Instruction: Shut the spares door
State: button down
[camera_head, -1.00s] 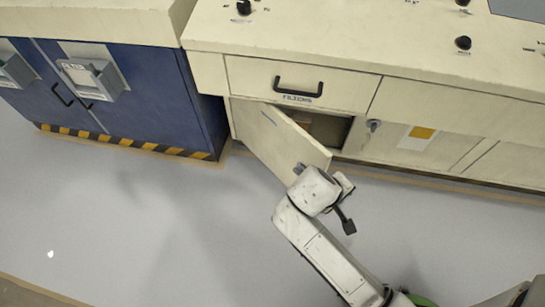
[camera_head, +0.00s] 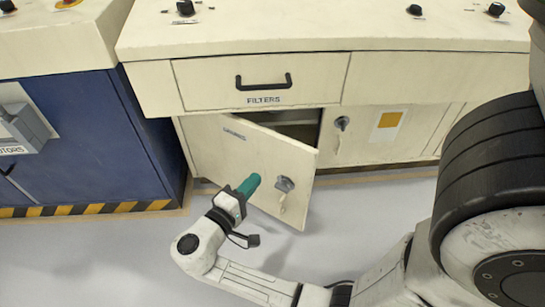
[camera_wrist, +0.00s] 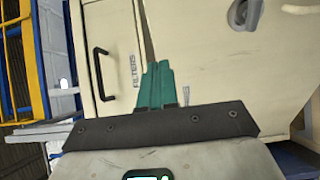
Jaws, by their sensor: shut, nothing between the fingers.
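The spares door (camera_head: 234,155) is a cream cabinet door below the FILTERS drawer, hinged at its left and standing partly open. Its grey latch (camera_head: 285,184) is near the free right edge. A dark gap into the cabinet shows above and behind the door. My gripper (camera_head: 254,180), with teal fingers, is shut and empty in front of the door's outer face, left of the latch. I cannot tell whether the fingertips touch the door. In the wrist view, the shut teal fingers (camera_wrist: 156,80) point toward cream cabinet surfaces.
The FILTERS drawer (camera_head: 262,82) with its black handle is closed above. A blue cabinet (camera_head: 95,130) with a striped base stands at the left. A closed cream door with a yellow label (camera_head: 390,120) is at the right. Grey floor (camera_head: 330,235) in front is clear.

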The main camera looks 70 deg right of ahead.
aim_at(284, 146)
jog(key=b+x, duration=0.3)
jog(key=x, duration=0.8)
jog(key=shift+s+d+f, duration=0.1)
jog(key=shift+s+d, duration=0.05)
jog(key=shift+d, duration=0.15)
jog(key=shift+s+d, duration=0.15)
jog(key=shift+d, duration=0.35)
